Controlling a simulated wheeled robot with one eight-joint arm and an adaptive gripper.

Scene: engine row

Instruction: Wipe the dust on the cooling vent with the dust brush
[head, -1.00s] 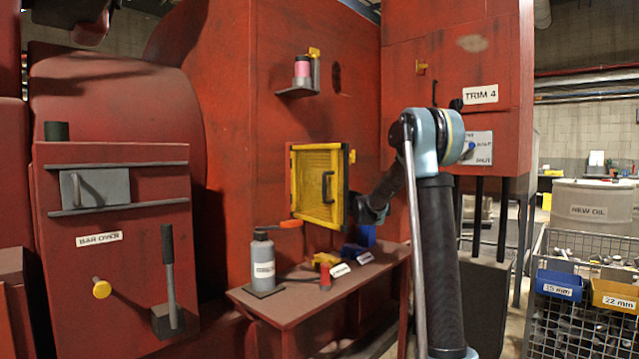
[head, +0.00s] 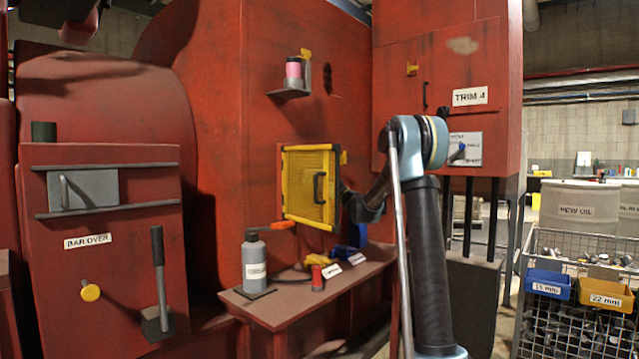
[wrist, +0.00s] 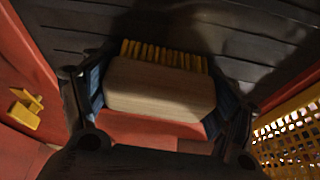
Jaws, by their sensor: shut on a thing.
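The dust brush (wrist: 160,90) has a pale wooden block and yellow bristles. My gripper (wrist: 158,95) is shut on the block from both sides in the wrist view. The bristles point toward the dark slatted cooling vent (wrist: 180,25) and show against it. I cannot tell whether they touch the slats. No dust can be made out on the part I see. In the head view, the yellow mesh door (head: 310,188) with a black handle stands in front of the vent. It hides the vent, the brush and my fingers; my wrist reaches in behind its right edge.
The mesh door's edge (wrist: 295,125) is close on the right in the wrist view. A yellow catch (wrist: 25,108) is on the red wall at left. Below, a red bench (head: 290,312) holds a grey bottle (head: 254,262), a red spool (head: 317,278) and labelled small items.

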